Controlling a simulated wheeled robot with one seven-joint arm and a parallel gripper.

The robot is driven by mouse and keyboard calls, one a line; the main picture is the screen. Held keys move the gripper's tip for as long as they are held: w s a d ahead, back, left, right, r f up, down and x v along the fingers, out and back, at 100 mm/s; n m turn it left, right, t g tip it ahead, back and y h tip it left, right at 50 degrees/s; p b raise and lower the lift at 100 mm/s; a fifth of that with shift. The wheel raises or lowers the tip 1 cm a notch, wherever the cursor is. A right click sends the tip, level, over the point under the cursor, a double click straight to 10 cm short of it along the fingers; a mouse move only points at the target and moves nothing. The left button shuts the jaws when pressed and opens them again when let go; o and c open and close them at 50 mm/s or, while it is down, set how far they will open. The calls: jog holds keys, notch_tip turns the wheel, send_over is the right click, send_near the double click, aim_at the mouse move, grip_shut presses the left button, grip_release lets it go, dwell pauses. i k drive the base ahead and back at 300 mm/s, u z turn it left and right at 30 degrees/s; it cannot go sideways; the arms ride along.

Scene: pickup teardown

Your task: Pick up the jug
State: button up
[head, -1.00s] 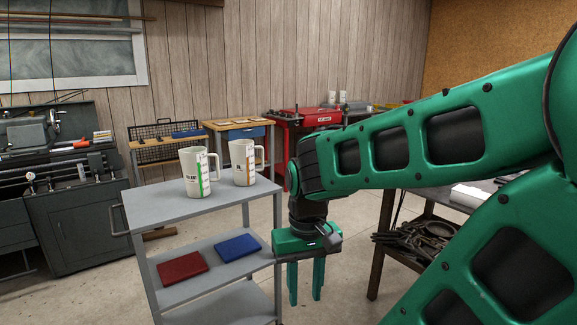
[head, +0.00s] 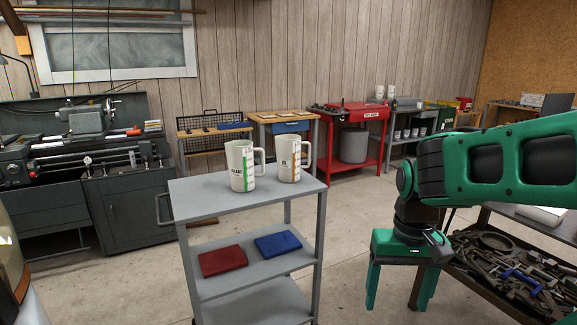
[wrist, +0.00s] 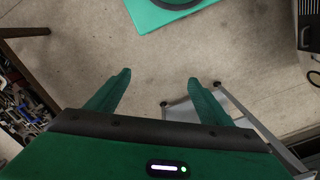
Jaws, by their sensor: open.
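Two white jugs stand upright side by side on the top shelf of a grey cart (head: 208,205). The left jug (head: 240,168) has a green stripe and dark lettering, partly readable as "COOLANT". The right jug (head: 288,162) has an orange stripe and is marked "OIL". Both handles point right. My gripper (head: 398,290) is open and empty, hanging fingers down to the right of the cart and lower than its top. In the wrist view my gripper (wrist: 158,85) is spread over bare floor, and no jug shows there.
A red cloth (head: 222,261) and a blue cloth (head: 278,244) lie on the cart's middle shelf. A dark bench (head: 480,285) with a bin of metal parts stands at right. A lathe (head: 90,150) and a red workbench (head: 350,115) line the back. Floor between cart and red workbench is clear.

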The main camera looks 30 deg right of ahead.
aim_at(287, 146)
jog(key=u, duration=0.05)
jog(key=k, duration=0.5)
jog(key=z, duration=0.85)
jog(key=i, duration=0.8)
jog(key=z, duration=0.35)
jog(key=i, duration=1.4)
jog(key=u, duration=0.6)
